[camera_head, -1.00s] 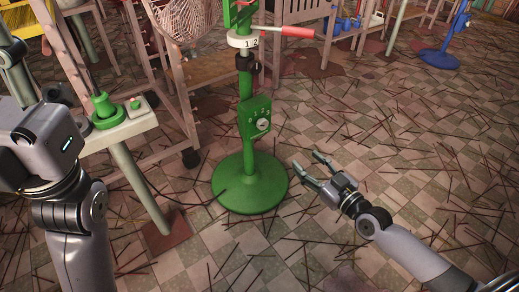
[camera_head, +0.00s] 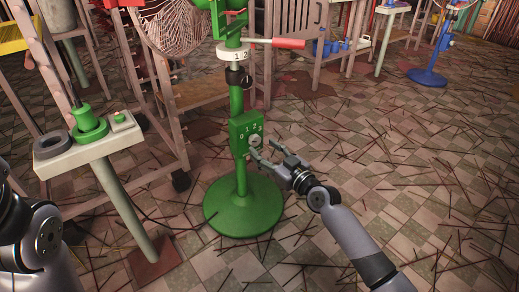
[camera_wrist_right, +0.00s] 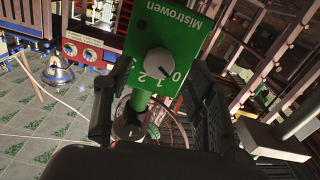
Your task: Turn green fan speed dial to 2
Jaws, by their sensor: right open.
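The green fan (camera_head: 238,215) stands on a round base, with a green control box (camera_head: 246,130) on its pole. The box carries a pale round dial (camera_head: 254,141) with the numbers 0 to 3. In the right wrist view the dial (camera_wrist_right: 160,62) is face on, and its dark mark seems to point near 0. My right gripper (camera_head: 262,148) is open in front of the dial. In the right wrist view its fingers (camera_wrist_right: 160,112) are spread wide, with the dial ahead between them; I see no contact. My left gripper is not in view.
A small table (camera_head: 95,152) with a green knob and button stands left of the fan. A red-handled lever (camera_head: 275,43) sticks out above the box. A blue fan (camera_head: 427,76) is at the far right.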

